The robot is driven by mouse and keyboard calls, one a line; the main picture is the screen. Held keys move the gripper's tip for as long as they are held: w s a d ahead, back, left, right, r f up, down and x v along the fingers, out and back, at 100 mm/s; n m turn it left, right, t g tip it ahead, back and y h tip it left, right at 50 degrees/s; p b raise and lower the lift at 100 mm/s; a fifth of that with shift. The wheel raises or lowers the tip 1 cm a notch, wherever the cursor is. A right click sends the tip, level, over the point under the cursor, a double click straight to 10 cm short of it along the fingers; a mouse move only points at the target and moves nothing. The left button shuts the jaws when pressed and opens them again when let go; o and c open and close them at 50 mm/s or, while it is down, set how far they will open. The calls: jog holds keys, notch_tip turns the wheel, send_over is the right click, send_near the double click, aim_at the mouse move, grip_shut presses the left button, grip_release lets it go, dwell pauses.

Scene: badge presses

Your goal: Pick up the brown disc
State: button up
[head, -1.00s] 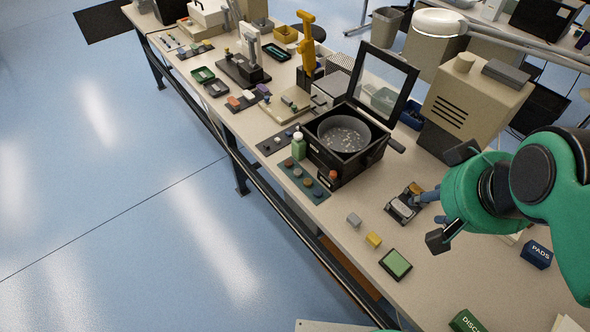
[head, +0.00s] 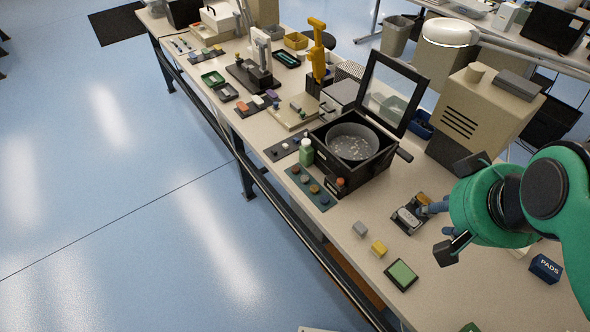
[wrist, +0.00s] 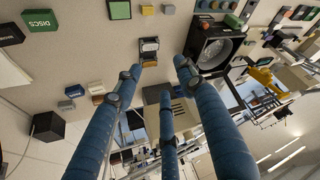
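A dark teal board (head: 328,204) lies at the front edge of the table, with several small coloured discs on it in a row. A yellowish-brown disc (head: 314,189) sits in that row, between a greyish one and a dark one; its exact shade is hard to tell. Part of the same board shows at the top edge of the wrist view (wrist: 213,13). My gripper (head: 424,207) is over the table, to the right of the board and apart from it. In the wrist view its blue fingers (wrist: 158,74) are spread, with nothing between them.
A small black-and-silver device (head: 408,218) lies near my fingers. Grey and yellow blocks (head: 379,248) and a green pad (head: 401,274) lie in front.

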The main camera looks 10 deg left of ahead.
jog(key=shift+c, duration=0.7)
